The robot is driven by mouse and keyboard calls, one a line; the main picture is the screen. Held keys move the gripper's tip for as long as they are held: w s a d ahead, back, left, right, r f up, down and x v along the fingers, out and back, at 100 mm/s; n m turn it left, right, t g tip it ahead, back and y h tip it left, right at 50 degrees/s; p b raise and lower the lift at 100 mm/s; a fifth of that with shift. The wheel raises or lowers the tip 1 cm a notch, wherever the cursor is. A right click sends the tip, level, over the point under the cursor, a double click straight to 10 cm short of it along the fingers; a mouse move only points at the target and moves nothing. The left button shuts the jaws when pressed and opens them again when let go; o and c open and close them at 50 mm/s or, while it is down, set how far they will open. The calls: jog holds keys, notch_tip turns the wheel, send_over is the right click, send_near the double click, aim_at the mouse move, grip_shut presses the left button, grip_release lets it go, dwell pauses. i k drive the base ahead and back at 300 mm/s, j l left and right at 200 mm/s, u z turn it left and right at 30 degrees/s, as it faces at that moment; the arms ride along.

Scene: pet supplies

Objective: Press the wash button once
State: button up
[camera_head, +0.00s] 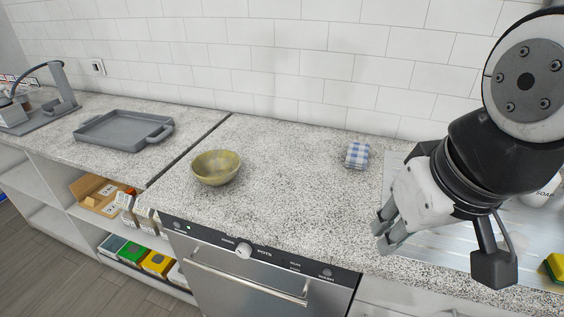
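A dishwasher with a steel door (245,285) is built in under the counter. Its dark control strip has a round white knob (244,250) in the middle with "POTS" beside it. A small round button (327,272) sits near the strip's right end; the tiny lettering by it seems to read "WASH".
A yellowish bowl (216,167) stands on the counter above the dishwasher. A blue-checked cloth (357,155) lies farther back. A grey tray (124,130) is on the left counter. A sponge (554,267) and soap bottle (540,193) are at right. The counter front near the button is clear.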

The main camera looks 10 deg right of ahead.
aim_at(328, 273)
jog(key=j, duration=0.65)
jog(key=k+j, duration=0.15)
jog(key=j, duration=1.2)
jog(key=k+u, duration=0.05)
jog(key=k, duration=0.05)
